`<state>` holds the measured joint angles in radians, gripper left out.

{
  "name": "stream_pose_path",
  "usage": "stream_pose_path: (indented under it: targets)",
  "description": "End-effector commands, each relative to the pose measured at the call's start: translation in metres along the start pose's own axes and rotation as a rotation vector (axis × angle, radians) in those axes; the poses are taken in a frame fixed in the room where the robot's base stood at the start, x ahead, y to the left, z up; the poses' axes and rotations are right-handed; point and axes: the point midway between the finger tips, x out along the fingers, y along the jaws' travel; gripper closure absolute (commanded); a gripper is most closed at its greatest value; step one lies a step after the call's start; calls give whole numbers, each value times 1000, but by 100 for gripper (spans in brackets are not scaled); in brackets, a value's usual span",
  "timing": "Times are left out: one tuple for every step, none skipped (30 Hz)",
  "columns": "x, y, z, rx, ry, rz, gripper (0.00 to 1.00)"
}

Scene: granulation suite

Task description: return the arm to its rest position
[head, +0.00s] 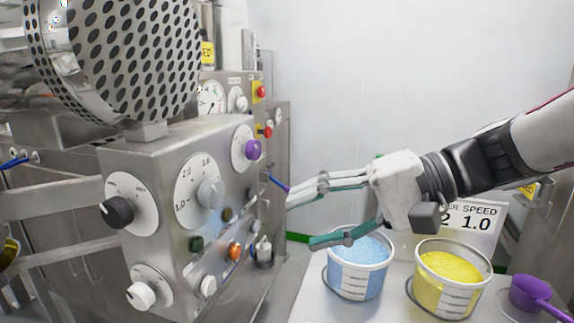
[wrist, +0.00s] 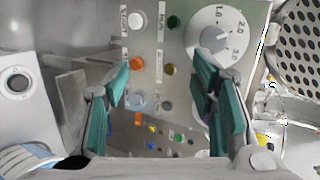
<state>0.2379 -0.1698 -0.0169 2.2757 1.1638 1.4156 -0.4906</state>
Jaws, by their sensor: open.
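My gripper (head: 300,218) is open, with teal finger pads spread apart and nothing between them. In the head view it reaches in from the right, above the bucket of blue granules (head: 358,262), with its fingers pointing left at the control panel (head: 150,165). A gap shows between the fingertips and the panel face. In the wrist view the two fingers (wrist: 164,100) frame the panel's buttons, with the grey knob on its white dial (wrist: 218,38) beyond the right finger.
A bucket of yellow granules (head: 450,278) and a purple scoop (head: 532,292) stand right of the blue bucket on a light table. A perforated drum (head: 125,60) overhangs the panel. A purple-tipped blue lever (head: 277,183) juts toward my fingers. The wall side above my arm is clear.

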Motion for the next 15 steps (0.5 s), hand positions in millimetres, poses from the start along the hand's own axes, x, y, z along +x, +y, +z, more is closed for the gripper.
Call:
stream_pose_path:
  targets:
    - [-1,9,27,-20,-18,109,49]
    - [-2,18,40,-29,-25,175,49]
    - [-5,30,54,-42,-28,262,49]
    - [-9,40,65,-54,-28,328,49]
    - [-14,49,74,-69,-25,392,49]
    - [-21,62,85,-90,-16,477,49]
    - [-28,70,92,-109,-6,540,49]
    - [-35,78,99,-129,7,601,49]
    - [-46,88,105,-159,28,679,49]
    - [-54,95,109,-181,46,735,49]
    - [-62,101,113,-203,65,786,49]
    - [-74,108,116,-234,92,849,49]
    - [-81,112,117,-257,112,891,49]
    - [-89,115,118,-280,131,929,49]
    - [-98,119,119,-305,156,973,49]
